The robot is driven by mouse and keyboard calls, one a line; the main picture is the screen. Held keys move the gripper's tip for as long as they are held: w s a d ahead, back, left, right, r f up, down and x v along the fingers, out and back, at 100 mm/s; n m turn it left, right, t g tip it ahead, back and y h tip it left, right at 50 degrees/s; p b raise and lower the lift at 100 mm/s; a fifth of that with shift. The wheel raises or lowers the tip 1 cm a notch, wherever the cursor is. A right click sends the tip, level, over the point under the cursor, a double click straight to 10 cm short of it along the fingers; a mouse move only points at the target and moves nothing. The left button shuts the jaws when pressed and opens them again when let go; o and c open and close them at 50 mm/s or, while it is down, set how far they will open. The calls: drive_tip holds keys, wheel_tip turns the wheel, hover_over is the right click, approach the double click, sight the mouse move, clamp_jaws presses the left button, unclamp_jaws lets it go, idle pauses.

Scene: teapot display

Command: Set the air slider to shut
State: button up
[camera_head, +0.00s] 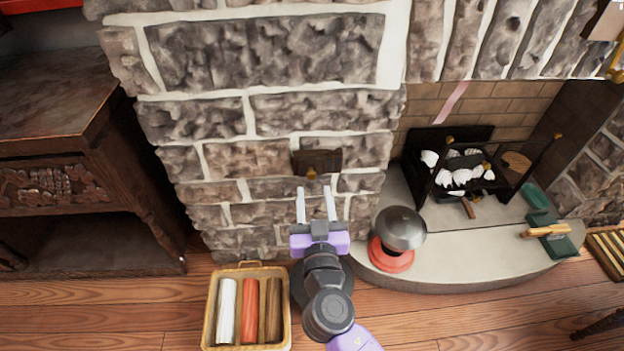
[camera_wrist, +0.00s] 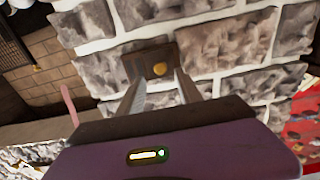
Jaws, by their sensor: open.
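The air slider is a dark plate (camera_head: 328,160) with a round brass knob (camera_head: 311,174) on the stone chimney wall, left of the fireplace opening. The knob sits a little left of the plate's middle in the head view. In the wrist view the plate (camera_wrist: 138,66) and knob (camera_wrist: 160,69) show straight ahead, the knob right of the plate's middle. My gripper (camera_head: 315,191) is open and empty, its two fingers pointing at the wall just below the knob in the head view. In the wrist view the fingers (camera_wrist: 160,78) flank the knob; I cannot tell the remaining gap.
A basket (camera_head: 207,318) of coloured rolls stands on the floor at lower left. A grey metal pan or lid (camera_head: 401,227) rests over a red base (camera_head: 390,256) on the curved hearth (camera_head: 455,272). A fire grate (camera_head: 462,172) is at right, a carved wooden cabinet (camera_head: 60,150) at left.

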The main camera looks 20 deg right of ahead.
sight(312, 177)
drive_tip(key=shift+x, duration=2.7)
clamp_jaws()
drive_tip(key=shift+a, duration=0.1)
